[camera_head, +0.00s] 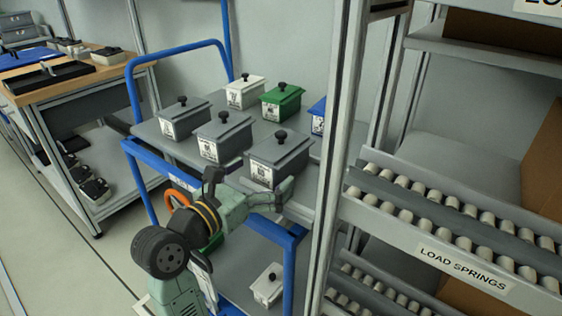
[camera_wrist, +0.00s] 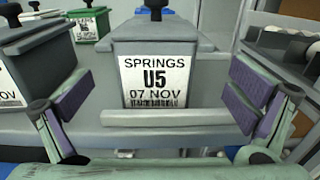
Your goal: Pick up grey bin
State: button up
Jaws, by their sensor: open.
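A grey bin (camera_head: 279,160) with a lidded top and black knob stands at the front right of the cart's upper shelf. My gripper (camera_head: 250,187) is at the shelf's front edge, just in front of the bin. In the wrist view my gripper (camera_wrist: 165,105) is open, with one finger to each side of the bin and nothing between the pads but the bin's front beyond. Two more grey bins, a middle one (camera_head: 222,138) and a left one (camera_head: 184,119), stand beside it.
The blue-framed cart (camera_head: 147,131) also bears a white bin (camera_head: 244,92), a green bin (camera_head: 282,102) and a blue bin (camera_head: 318,116) behind. A roller rack (camera_head: 462,262) marked "LOAD SPRINGS" and its upright (camera_head: 340,130) stand close on the right. A workbench (camera_head: 85,75) is at left.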

jog(key=x, duration=0.2)
jog(key=r+p+x, duration=0.1)
jog(key=x, duration=0.1)
jog(key=shift+w+p, duration=0.25)
jog(key=shift+p, duration=0.05)
jog(key=shift+w+d+f, duration=0.1)
jog(key=shift+w+d, duration=0.15)
jog(key=shift+w, duration=0.2)
jog(key=shift+c, duration=0.5)
jog(key=c, duration=2.2)
